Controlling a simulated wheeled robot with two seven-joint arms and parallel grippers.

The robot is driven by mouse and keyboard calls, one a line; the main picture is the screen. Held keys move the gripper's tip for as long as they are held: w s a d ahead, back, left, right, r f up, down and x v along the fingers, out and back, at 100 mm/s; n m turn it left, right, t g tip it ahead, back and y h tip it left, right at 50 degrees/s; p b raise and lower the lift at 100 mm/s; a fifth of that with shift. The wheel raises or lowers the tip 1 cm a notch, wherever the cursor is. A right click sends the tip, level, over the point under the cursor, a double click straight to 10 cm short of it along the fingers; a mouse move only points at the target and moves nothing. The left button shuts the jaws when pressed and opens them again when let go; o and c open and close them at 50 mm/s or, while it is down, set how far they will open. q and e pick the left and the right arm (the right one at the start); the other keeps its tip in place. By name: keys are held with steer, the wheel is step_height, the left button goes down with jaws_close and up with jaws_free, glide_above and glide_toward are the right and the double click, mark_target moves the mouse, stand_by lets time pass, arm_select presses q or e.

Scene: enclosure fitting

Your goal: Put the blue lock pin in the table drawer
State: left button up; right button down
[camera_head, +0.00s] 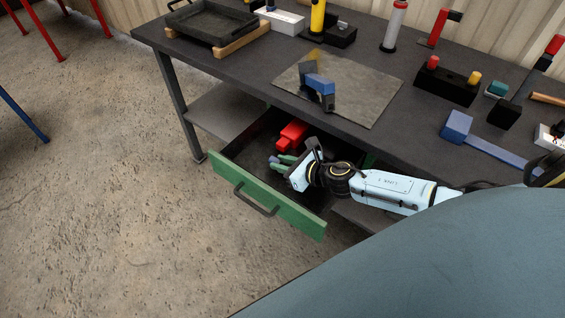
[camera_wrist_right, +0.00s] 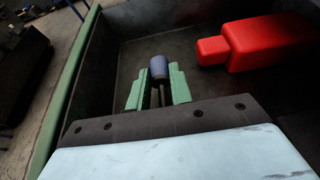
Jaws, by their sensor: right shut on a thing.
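The blue lock pin (camera_wrist_right: 159,67) shows in the right wrist view as a short blue cylinder between the green fingertips. My right gripper (camera_wrist_right: 158,88) is shut on it. In the head view my right gripper (camera_head: 280,162) reaches into the open table drawer, with the pin's blue end just showing at its tips. The drawer has a green front (camera_head: 262,205) with a dark handle and a dark inside. I cannot tell whether the pin touches the drawer floor. My left gripper is not in view.
A red block-shaped part (camera_head: 291,136) lies in the drawer, also in the wrist view (camera_wrist_right: 265,43). The dark table (camera_head: 240,72) above holds a grey mat (camera_head: 365,95) with a blue and black part (camera_head: 319,88), a blue mallet-like tool (camera_head: 485,138) and a black tray (camera_head: 211,22).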

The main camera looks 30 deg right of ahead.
steer(key=shift+f, duration=0.25)
steer(key=c, duration=1.3)
jaws_free()
steer(key=shift+o, duration=0.2)
steer(key=shift+r, duration=0.15)
